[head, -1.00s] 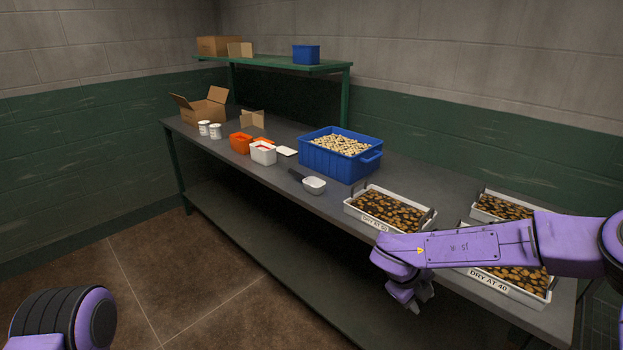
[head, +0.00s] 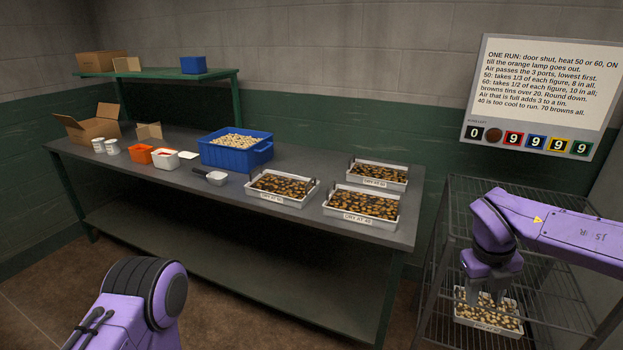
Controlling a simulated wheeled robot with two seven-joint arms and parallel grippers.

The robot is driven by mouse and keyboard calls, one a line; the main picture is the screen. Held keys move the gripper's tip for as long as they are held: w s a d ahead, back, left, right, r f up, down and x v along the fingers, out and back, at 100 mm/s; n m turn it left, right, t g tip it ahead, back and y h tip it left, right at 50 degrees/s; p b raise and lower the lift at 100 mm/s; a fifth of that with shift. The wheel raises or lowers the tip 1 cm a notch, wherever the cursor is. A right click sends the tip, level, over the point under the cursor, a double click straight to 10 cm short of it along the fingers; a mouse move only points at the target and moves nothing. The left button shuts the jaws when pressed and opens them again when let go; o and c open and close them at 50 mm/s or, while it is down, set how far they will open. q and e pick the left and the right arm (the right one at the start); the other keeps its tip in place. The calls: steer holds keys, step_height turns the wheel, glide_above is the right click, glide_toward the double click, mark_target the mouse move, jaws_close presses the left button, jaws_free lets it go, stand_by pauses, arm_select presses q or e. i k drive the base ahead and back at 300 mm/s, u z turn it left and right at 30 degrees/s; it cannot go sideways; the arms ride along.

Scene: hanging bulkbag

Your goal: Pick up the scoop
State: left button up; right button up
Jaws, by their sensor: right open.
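The scoop (head: 216,178), a small white bowl with a dark handle pointing left, lies near the front edge of the grey table (head: 165,172), in front of the blue crate. My right gripper (head: 488,297) is far to the right of the scoop, pointing down over a white tray of pale and brown pieces (head: 488,326) on a wire rack. It is open; whether its fingertips touch the tray's contents I cannot tell. A purple part of my left arm shows at the bottom left, but its gripper does not.
A blue crate of pale pieces (head: 268,153) stands behind the scoop. Trays of brown pieces (head: 283,200) are to its right. Orange (head: 138,157) and white tubs (head: 164,162) are to its left. The wire rack (head: 449,250) stands beyond the table's right end, under a wall sign (head: 540,85).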

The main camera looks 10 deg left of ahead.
mark_target(218, 178)
steer(key=u, duration=0.1)
steer(key=i, duration=1.15)
steer(key=u, duration=0.85)
steer(key=i, duration=1.05)
steer(key=u, duration=1)
steer(key=i, duration=0.45)
steer(key=u, duration=0.3)
